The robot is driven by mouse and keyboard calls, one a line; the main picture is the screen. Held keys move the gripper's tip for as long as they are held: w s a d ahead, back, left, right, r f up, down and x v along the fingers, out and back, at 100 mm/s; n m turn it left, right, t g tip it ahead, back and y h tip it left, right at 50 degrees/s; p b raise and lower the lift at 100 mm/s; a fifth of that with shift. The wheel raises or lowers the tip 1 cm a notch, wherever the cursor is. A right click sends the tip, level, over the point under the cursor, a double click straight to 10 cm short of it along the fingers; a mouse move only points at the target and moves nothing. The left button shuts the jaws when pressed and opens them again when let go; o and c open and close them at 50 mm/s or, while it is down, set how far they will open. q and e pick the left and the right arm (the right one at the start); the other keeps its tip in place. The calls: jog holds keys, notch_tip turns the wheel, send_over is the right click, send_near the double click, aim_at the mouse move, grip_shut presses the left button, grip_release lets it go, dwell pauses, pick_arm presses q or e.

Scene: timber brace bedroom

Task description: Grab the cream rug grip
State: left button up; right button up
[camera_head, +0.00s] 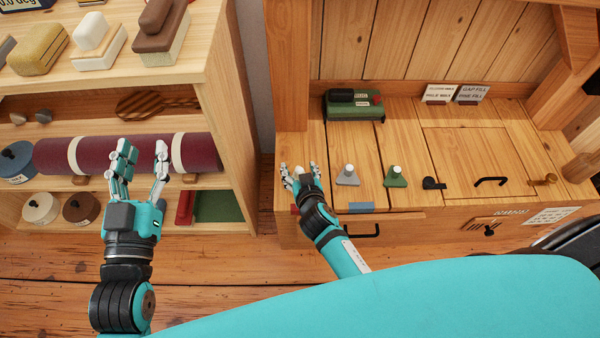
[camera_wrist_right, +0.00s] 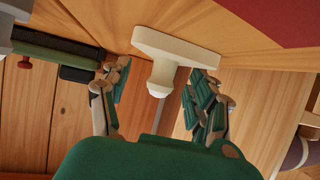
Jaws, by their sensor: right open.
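The cream rug grip (camera_wrist_right: 164,62) shows in the right wrist view as a pale flat base with a rounded knob pointing towards the camera. My right gripper (camera_wrist_right: 162,90) is open, with its fingers on either side of the knob and gaps between them and it. In the head view my right gripper (camera_head: 301,172) is over the left end of the wooden bench top and hides most of the cream grip. My left gripper (camera_head: 143,150) is open in front of the maroon roll on the shelf; I cannot tell whether it touches it.
A grey grip (camera_head: 348,177) and a green grip (camera_head: 396,178) stand right of my right gripper. A dark green box (camera_head: 354,108) sits behind them. The maroon roll (camera_head: 100,154) lies on the left shelf (camera_head: 230,150). A black handle (camera_head: 490,181) is on the bench.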

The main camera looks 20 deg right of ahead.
jog(key=c, duration=1.1)
grip_shut()
jog(key=shift+s+f, duration=0.1)
